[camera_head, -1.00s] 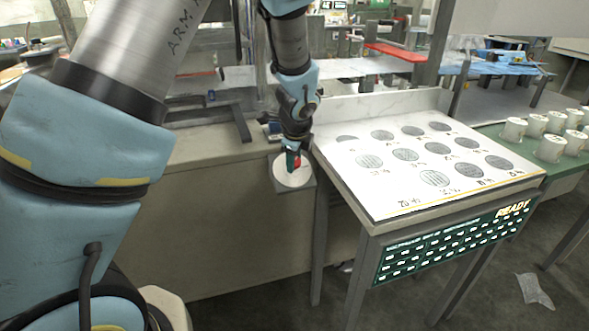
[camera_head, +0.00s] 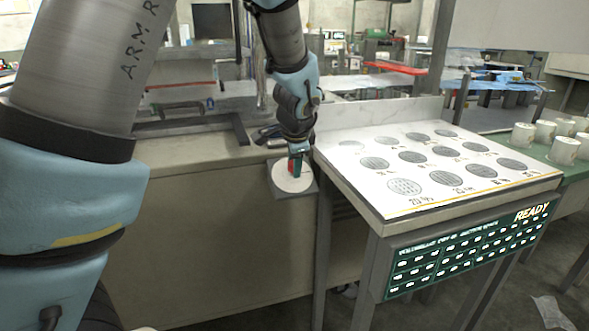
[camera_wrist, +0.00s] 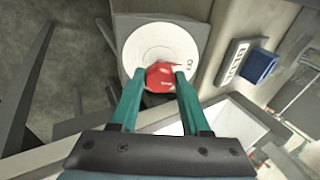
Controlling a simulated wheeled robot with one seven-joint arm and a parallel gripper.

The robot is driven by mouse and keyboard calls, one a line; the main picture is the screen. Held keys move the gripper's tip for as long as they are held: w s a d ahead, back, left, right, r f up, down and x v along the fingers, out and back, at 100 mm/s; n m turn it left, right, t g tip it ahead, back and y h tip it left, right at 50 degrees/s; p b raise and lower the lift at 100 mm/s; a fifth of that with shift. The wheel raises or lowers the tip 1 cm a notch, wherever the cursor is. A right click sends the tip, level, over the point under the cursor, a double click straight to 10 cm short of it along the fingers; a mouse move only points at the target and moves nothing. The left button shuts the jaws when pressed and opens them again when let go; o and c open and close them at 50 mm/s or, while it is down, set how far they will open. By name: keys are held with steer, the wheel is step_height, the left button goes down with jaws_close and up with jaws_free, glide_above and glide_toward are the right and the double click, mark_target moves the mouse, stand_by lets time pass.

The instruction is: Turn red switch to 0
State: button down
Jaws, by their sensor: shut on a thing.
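The red switch (camera_wrist: 160,77) is a red knob in the middle of a round white dial (camera_wrist: 138,51), with a dark mark near the dial's right edge in the wrist view. In the head view the dial (camera_head: 296,183) sits on a grey box on the side of a beige counter, left of the white-topped table. My gripper (camera_wrist: 158,84) has its two green fingers on either side of the red knob and is shut on it. In the head view my gripper (camera_head: 297,158) reaches down to the dial and hides most of the knob.
The white-topped table (camera_head: 349,168) with dark round patches stands close on the right of the dial. A green lit panel reading READY (camera_head: 470,250) is on its front. A blue switch (camera_wrist: 260,66) shows right of the dial in the wrist view. White cups (camera_head: 563,150) stand far right.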

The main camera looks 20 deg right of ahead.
stand_by(0.3)
steer(key=shift+c, duration=1.9)
jaws_free()
steer(key=shift+r, duration=0.1)
steer(key=v, duration=1)
steer(key=shift+s+r, duration=0.2)
steer(key=shift+r, duration=0.1)
